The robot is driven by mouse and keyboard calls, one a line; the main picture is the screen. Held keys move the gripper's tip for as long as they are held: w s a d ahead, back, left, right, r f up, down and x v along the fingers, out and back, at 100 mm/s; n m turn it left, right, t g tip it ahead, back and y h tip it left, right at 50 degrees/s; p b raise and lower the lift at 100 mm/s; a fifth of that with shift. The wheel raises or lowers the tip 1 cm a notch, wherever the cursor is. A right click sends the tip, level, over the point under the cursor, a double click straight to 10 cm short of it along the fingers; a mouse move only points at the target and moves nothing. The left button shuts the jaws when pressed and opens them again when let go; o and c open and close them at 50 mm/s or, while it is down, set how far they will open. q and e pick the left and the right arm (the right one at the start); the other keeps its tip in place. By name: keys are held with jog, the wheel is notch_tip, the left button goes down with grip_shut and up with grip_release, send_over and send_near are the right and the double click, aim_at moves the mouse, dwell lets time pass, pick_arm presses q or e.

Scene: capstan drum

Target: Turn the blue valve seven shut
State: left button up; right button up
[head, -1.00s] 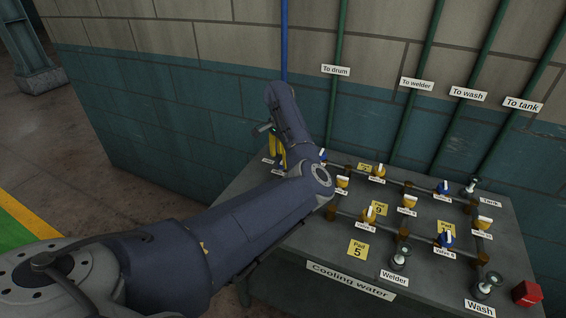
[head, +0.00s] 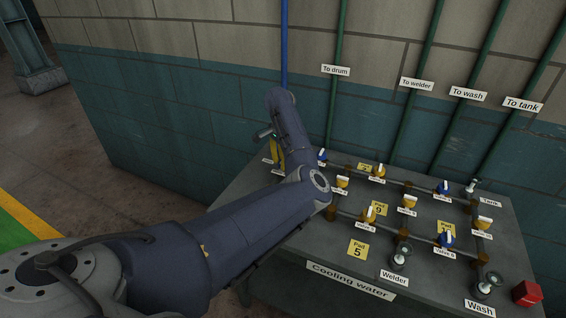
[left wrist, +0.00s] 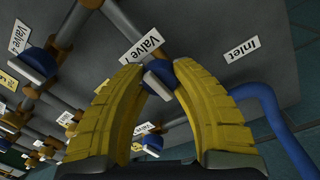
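My left gripper (left wrist: 158,68) is in the left wrist view with its two yellow fingers spread, one on each side of a blue valve (left wrist: 157,84) with a white handle. The handle lies diagonally in the gap, and I see no finger clamped on it; whether a tip touches the valve is unclear. In the head view the left gripper (head: 277,152) points down at the bench's left end, and my arm hides that valve. My right gripper is not in view.
An "Inlet" label (left wrist: 242,48) and blue pipe (left wrist: 275,115) lie right of the fingers. Another blue valve (left wrist: 40,62) is at left. The bench (head: 330,240) carries several yellow and blue valves, including one at "Valve 6" (head: 446,238). A wall stands behind.

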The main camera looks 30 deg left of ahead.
pick_arm(q)
grip_shut()
jog(key=shift+m, duration=0.3)
jog(key=m, duration=0.3)
jog(key=shift+m, duration=0.4)
jog(key=m, duration=0.3)
jog(key=shift+m, duration=0.4)
jog(key=m, duration=0.5)
jog(key=shift+r+y, duration=0.1)
jog(key=shift+y, duration=0.3)
jog(key=shift+m, duration=2.3)
